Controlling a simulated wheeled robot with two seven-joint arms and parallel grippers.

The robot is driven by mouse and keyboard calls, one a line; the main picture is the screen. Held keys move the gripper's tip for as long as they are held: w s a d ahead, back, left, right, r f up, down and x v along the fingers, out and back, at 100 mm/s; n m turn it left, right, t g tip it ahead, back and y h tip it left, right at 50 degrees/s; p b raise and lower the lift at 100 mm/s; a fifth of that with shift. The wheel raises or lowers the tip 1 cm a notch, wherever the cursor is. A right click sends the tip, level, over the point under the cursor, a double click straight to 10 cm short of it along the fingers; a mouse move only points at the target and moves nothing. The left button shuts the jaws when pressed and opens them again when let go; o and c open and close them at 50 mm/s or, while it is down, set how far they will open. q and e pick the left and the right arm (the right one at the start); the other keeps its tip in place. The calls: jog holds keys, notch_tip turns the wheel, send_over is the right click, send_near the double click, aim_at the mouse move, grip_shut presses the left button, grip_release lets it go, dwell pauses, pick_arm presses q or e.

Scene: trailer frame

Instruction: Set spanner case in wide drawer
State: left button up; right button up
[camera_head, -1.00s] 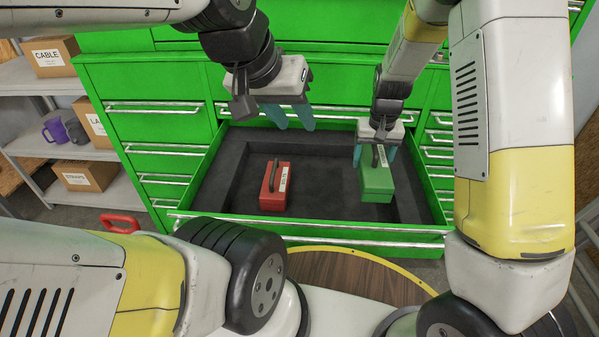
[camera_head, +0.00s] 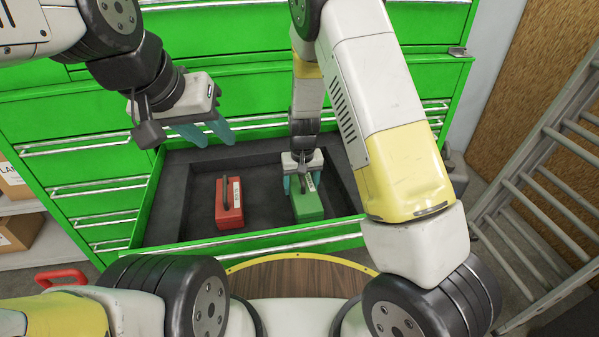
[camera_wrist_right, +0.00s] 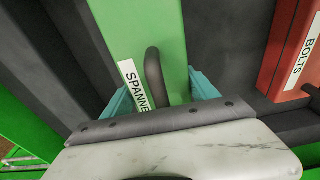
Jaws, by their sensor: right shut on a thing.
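The green spanner case (camera_head: 308,207) is in the right part of the open wide drawer (camera_head: 180,210), at or close to its floor. My right gripper (camera_head: 303,184) is above the case, shut on its dark handle. In the right wrist view the case (camera_wrist_right: 172,30) has a white label beginning "SPANNE", and the handle stands between my teal fingers (camera_wrist_right: 165,92). Whether the case bears fully on the drawer floor cannot be told. My left gripper (camera_head: 205,134) hangs empty above the drawer's back left, its two teal fingers apart.
A red case (camera_head: 229,203) stands in the drawer left of the spanner case; its label reads "BOLTS" in the right wrist view (camera_wrist_right: 290,50). Bare drawer floor lies between them. A ladder (camera_head: 545,170) leans at the right, and shelf boxes (camera_head: 15,185) stand at the left.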

jog(key=shift+f, duration=0.9)
jog(key=o, duration=1.9)
jog(key=shift+f, duration=0.15)
jog(key=shift+o, duration=0.2)
